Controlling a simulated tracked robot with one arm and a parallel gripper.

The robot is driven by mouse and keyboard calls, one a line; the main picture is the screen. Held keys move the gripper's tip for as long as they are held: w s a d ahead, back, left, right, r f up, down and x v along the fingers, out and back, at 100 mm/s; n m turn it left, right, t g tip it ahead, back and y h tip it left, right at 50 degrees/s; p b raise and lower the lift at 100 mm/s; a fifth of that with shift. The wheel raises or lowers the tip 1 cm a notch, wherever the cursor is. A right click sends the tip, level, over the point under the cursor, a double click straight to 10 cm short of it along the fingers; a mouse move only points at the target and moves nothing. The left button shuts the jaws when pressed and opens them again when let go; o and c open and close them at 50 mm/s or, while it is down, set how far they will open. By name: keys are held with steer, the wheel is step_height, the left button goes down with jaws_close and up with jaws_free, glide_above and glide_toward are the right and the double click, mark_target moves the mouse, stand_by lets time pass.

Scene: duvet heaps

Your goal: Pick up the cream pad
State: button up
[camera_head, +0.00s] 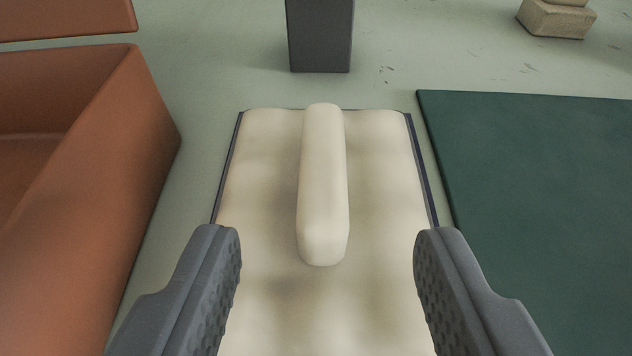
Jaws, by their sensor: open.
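The cream pad (323,185) is a long, rounded bar lying lengthwise away from me. It rests on a cream quilted duvet (260,190) of nearly the same colour, which has dark edging along its sides. My gripper (328,245) is open, with one grey ridged finger on each side of the picture. The pad's near end lies between the fingertips in the picture, with a wide gap on both sides. Neither finger appears to touch the pad. How high the fingers are above the duvet is hard to tell.
An orange-brown open container (150,130) stands at the left. A dark green mat (530,170) lies at the right. A dark grey post (320,35) stands behind the duvet, and a tan block (556,20) is at the far right. Pale green floor (225,75) shows between them.

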mark_target(324, 191)
steer(key=x, duration=0.4)
steer(key=shift+w+b, duration=0.1)
steer(key=shift+b, duration=0.2)
steer(key=b+x, duration=0.1)
steer(key=x, duration=0.1)
steer(key=f+x, duration=0.1)
steer(key=x, duration=0.1)
steer(key=shift+a+f+b, duration=0.1)
steer(key=shift+a+b, duration=0.05)
steer(key=shift+b, duration=0.25)
steer(key=shift+w+f, duration=0.1)
steer(key=shift+w, duration=0.35)
jaws_close()
